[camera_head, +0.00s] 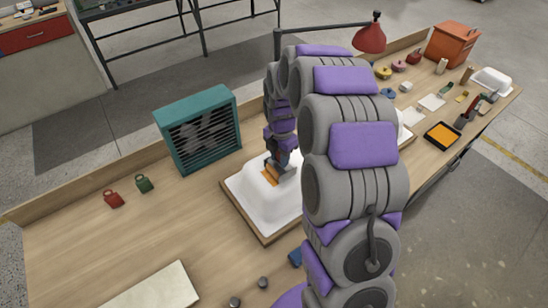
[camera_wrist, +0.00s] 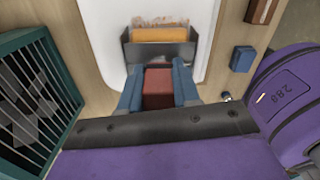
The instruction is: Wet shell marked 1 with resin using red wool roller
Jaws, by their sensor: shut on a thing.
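A white shell (camera_head: 245,190) lies on a wooden board left of my arm; it also fills the top of the wrist view (camera_wrist: 118,18). No number shows on it. My gripper (camera_wrist: 158,90) is shut on the dark red handle (camera_wrist: 158,86) of a roller tool. The tool's dark frame (camera_wrist: 128,52) holds an orange-coloured roller (camera_wrist: 160,34), which is over the shell and seems to touch it. An uneven orange smear (camera_wrist: 158,20) shows on the shell just beyond the roller. A black tray of orange resin (camera_head: 442,135) stands at the right.
A teal fan box (camera_head: 198,130) stands behind the shell. Red (camera_head: 113,198) and green (camera_head: 144,183) weights sit left. A red lamp (camera_head: 369,38) overhangs the bench. An orange bin (camera_head: 452,44) stands at the far right. My arm hides part of another white shape.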

